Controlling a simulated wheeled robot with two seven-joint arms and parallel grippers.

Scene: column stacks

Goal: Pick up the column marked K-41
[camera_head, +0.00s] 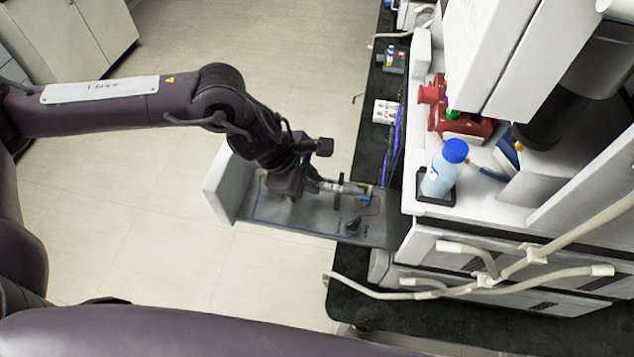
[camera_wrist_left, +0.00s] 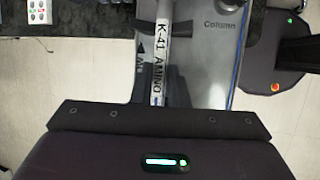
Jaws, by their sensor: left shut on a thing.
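The column marked K-41 (camera_wrist_left: 161,62) is a slim pale metal tube with a white label reading "K-41 AMINO" in the left wrist view. In the head view the column (camera_head: 346,188) lies lengthwise over a pulled-out grey drawer (camera_head: 300,215), its far end toward the instrument stack. My left gripper (camera_head: 318,184) is shut on the column's near end, over the drawer. Whether the column touches the drawer floor I cannot tell. The fingertips are mostly hidden by the gripper body. My right gripper is not in view.
The drawer's white front panel (camera_head: 226,184) stands left of my left gripper. The white instrument stack (camera_head: 480,232) is to the right, with a blue-capped bottle (camera_head: 440,172) and a red part (camera_head: 462,127) on it. Pale hoses (camera_head: 540,253) cross its front. Open floor (camera_head: 150,230) lies left.

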